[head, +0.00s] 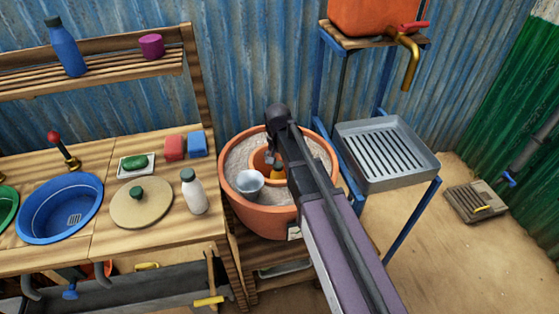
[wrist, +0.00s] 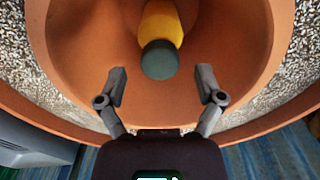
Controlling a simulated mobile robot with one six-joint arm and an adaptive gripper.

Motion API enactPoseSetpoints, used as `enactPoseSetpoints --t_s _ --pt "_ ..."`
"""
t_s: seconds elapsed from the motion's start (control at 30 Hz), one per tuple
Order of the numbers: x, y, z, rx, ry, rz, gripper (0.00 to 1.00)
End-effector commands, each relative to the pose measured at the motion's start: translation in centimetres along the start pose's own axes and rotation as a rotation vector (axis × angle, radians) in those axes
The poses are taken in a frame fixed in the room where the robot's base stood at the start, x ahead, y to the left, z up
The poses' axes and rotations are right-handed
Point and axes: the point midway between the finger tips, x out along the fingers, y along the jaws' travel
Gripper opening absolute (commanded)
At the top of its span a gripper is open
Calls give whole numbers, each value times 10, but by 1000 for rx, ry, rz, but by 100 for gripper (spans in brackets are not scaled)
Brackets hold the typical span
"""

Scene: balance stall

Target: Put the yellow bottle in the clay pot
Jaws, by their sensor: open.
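The clay pot (head: 262,222) stands beside the wooden counter, a terracotta outer pot with pale grit around a smaller inner pot. The yellow bottle (head: 279,173) with a dark green cap is inside the inner pot. In the wrist view the bottle (wrist: 165,22) sits within the terracotta wall (wrist: 85,45), its cap toward the camera. I cannot tell whether it stands upright or leans. My gripper (head: 269,158) is over the pot, partly hidden by my arm in the head view. In the wrist view my gripper (wrist: 162,76) is open and empty, its fingers apart on either side of the cap.
A white bottle (head: 194,192), round lid (head: 141,203) and blue basin (head: 60,209) are on the counter to the left. A metal tray stand (head: 385,155) is close on the right, below an orange tank (head: 372,14).

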Motion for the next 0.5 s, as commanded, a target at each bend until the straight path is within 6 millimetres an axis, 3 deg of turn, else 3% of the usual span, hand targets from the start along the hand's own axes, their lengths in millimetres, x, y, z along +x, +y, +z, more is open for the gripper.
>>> enactPoseSetpoints --t_s 0.5 --pt "-47 0 0 0 0 0 86"
